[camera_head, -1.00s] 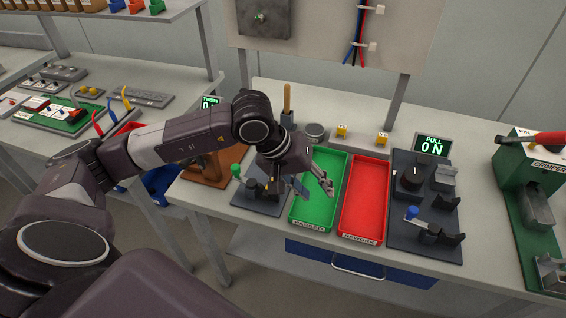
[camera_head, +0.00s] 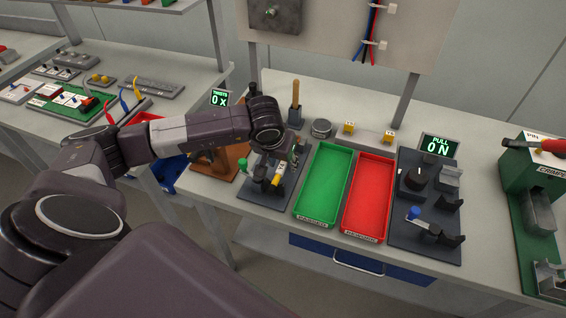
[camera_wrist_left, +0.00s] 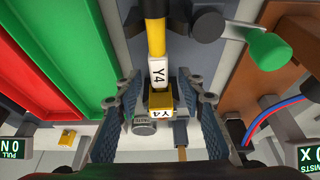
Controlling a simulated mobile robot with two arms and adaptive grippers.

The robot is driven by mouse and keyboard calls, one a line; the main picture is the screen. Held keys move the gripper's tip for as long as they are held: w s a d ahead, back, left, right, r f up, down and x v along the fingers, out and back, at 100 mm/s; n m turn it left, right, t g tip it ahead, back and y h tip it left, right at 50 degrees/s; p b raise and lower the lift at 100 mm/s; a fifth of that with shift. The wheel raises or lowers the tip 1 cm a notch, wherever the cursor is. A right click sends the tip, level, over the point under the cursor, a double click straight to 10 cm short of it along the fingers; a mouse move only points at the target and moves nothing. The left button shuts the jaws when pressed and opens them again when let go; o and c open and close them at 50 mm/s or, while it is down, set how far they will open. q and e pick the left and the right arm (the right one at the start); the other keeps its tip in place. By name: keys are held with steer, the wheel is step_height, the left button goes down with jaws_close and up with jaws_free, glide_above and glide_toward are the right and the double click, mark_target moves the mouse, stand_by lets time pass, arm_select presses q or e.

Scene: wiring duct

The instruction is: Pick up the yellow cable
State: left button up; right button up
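The yellow cable (camera_wrist_left: 155,38) runs down the upper middle of the left wrist view. It has a white Y4 label (camera_wrist_left: 159,72) and a yellow end block (camera_wrist_left: 161,99), also marked Y4. My left gripper (camera_wrist_left: 160,90) has its two fingers on either side of this end, with visible gaps to it; it is open. In the head view, a short piece of the yellow cable (camera_head: 278,181) shows at the dark fixture (camera_head: 262,196), under my left wrist. The left fingers are mostly hidden there. My right gripper is not in view.
A green tray (camera_head: 325,178) and a red tray (camera_head: 370,192) stand right of the fixture. A green-knobbed lever (camera_wrist_left: 268,48) is close to the cable in the wrist view. A wooden-handled tool (camera_head: 295,98) stands behind. Another yellow cable (camera_head: 126,101) is on the left table.

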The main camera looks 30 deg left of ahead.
arm_select(q)
steer(key=c, duration=0.9)
jaws_close()
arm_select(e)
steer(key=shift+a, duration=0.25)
arm_select(q)
steer(key=shift+r, duration=0.1)
